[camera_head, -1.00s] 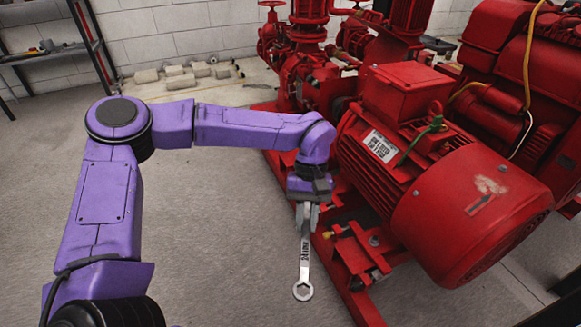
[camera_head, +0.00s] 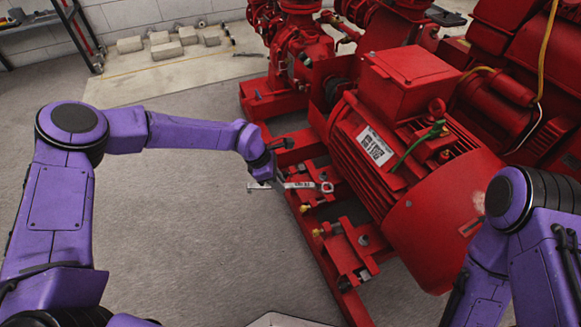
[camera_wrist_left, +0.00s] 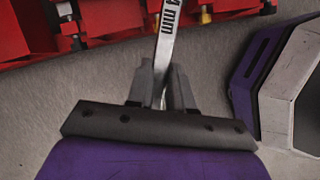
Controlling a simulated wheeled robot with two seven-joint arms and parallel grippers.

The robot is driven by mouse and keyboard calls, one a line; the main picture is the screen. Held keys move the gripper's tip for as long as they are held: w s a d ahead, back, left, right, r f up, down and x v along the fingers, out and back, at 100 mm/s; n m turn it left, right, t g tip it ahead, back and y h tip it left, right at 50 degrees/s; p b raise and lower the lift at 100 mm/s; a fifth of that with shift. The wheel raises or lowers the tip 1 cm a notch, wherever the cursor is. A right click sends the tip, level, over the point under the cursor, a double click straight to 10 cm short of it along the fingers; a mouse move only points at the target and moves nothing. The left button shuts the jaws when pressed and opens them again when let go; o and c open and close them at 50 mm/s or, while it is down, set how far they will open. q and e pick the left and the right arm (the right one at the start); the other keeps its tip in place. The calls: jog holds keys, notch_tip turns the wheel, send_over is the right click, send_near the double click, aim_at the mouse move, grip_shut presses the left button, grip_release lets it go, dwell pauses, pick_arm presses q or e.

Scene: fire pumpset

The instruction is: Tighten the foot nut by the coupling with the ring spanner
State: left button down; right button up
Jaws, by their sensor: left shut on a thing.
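The ring spanner (camera_head: 300,185) is silver with dark size lettering. It lies roughly level across my left gripper (camera_head: 279,184), which is shut on its shank. Its ring end (camera_head: 327,187) points right, over the motor foot nearer the coupling (camera_head: 339,88). I cannot tell whether the ring is around the foot nut or above it; the nut there is not clearly visible. In the left wrist view the shank (camera_wrist_left: 166,55) rises from between the fingers and its ring end is out of frame. My right arm shows at the right, but its gripper is out of view.
The red motor (camera_head: 400,160) stands close to the right of the spanner. The red base rail (camera_head: 318,262) runs below it, with a brass-coloured bolt (camera_head: 304,209) near the foot. Open grey floor (camera_head: 190,230) lies to the left.

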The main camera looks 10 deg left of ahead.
pick_arm(q)
jog(key=shift+w+d+f+n+t+y+p, duration=0.25)
jog(key=shift+w+d+f+n+t+p, duration=0.15)
jog(key=shift+w+n, duration=0.6)
jog(key=shift+w+d+f+n+t+y+p, duration=0.25)
jog(key=shift+w+d+n+t, duration=0.35)
jog(key=shift+n, duration=0.8)
jog(key=shift+w+d+f+n+t+y+p, duration=0.2)
jog(key=shift+w+d+f+n+t+y, duration=0.15)
jog(key=shift+w+n, duration=0.7)
pick_arm(e)
jog(key=shift+w+d+r, duration=0.1)
jog(key=shift+r, duration=0.55)
jog(key=shift+w+d+r, duration=0.1)
jog(key=shift+r, duration=0.5)
pick_arm(q)
jog(key=shift+s, duration=0.2)
jog(key=shift+f+b, duration=1.95)
jog(key=shift+f, duration=0.55)
pick_arm(e)
jog(key=shift+s+a+f, duration=0.15)
jog(key=shift+f, duration=1.7)
pick_arm(q)
jog(key=shift+f+b, duration=1)
jog(key=shift+f, duration=0.3)
pick_arm(e)
jog(key=shift+f, duration=0.95)
